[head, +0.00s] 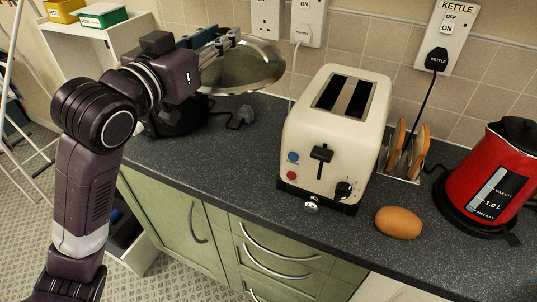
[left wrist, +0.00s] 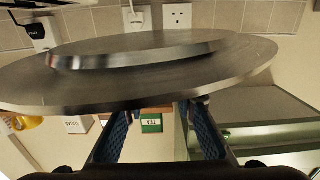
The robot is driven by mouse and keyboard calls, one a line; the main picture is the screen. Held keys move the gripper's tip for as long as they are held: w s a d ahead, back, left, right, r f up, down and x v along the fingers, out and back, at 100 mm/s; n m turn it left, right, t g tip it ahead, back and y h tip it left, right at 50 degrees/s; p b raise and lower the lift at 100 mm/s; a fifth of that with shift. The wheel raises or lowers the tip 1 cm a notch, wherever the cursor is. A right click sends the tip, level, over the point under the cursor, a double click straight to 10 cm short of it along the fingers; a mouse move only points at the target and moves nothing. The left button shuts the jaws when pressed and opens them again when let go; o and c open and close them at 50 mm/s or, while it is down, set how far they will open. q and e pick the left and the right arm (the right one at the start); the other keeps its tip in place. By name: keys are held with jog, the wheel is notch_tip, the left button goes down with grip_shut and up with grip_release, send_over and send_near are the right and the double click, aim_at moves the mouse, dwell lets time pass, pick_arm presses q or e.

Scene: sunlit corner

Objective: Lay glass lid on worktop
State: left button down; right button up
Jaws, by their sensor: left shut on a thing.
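The glass lid (head: 243,72), round with a metal rim, is held in the air over the back left of the worktop (head: 225,150). My left gripper (head: 228,42) is shut on the lid at its upper left side in the head view. In the left wrist view the lid (left wrist: 60,80) spans most of the frame, above the two blue-padded fingers of my left gripper (left wrist: 162,112). The exact grip point is partly hidden there. My right gripper is in neither view.
A cream toaster (head: 330,135) stands right of the lid, with a brown egg (head: 399,222), a rack of bread (head: 405,150) and a red kettle (head: 492,180) farther right. A dark appliance (head: 172,120) sits below and left of the lid. Worktop left of the toaster is mostly clear.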

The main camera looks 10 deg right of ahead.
pick_arm(q)
notch_tip(320, 180, down, 23)
jog(key=shift+b, duration=0.55)
notch_tip(320, 180, down, 3)
jog(key=shift+a+f, duration=0.1)
jog(key=shift+f, duration=0.1)
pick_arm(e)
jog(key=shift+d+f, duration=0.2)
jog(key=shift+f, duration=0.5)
pick_arm(q)
jog(key=shift+f, duration=0.2)
jog(key=c, duration=1.6)
grip_release()
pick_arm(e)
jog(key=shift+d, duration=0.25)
